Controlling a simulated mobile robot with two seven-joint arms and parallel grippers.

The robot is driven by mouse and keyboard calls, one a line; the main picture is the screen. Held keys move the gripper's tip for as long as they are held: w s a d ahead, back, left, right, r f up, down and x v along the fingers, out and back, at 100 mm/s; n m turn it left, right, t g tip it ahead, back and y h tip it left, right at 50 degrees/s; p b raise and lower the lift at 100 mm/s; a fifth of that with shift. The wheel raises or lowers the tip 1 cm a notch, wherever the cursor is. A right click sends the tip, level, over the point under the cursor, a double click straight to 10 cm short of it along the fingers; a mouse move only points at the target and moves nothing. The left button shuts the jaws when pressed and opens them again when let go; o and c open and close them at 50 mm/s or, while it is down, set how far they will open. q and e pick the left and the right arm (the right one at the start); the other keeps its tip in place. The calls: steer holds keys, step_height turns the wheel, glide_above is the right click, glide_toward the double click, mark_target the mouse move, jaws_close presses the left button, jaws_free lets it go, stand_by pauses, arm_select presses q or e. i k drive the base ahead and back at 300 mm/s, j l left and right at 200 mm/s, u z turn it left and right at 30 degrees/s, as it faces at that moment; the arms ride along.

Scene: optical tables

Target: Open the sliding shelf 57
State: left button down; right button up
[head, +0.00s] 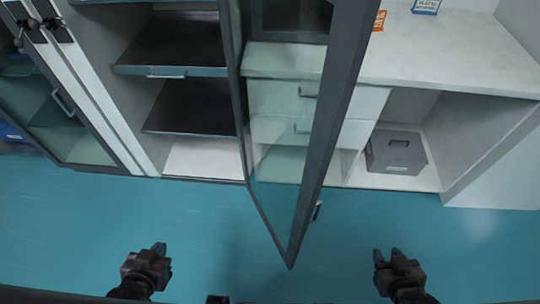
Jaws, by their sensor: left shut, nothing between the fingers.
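A cabinet with its glass door (290,215) swung open holds dark shelves. The upper shelf (175,40) has a grey-blue front edge with a small pale handle (166,76). A lower dark shelf (195,100) sits under it, its front edge plain as far as I see. No number 57 is readable, so I cannot tell which shelf bears it. My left gripper (155,250) is shut and empty, low in the picture over the blue floor, well short of the cabinet. My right gripper (388,254) is low on the right, apart from everything; its jaw gap is unclear.
The open door's dark frame juts toward me between my grippers. Right of it stands a white counter (450,45) with drawers (355,132) and a grey box (397,153) in an open bay. Another glass-doored cabinet (60,115) is at left. The blue floor (225,220) is clear.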

mark_target(172, 43)
steer(key=k+l+u, duration=0.1)
steer(key=l+u, duration=0.35)
steer(key=l, duration=0.35)
steer(key=l+u, duration=0.25)
steer(key=l, duration=0.15)
steer(key=l+u, duration=0.3)
steer(key=l, duration=0.15)
steer(key=l+u, duration=0.2)
steer(key=i+l+u, duration=0.2)
steer(key=l, duration=0.25)
steer(key=k, duration=0.1)
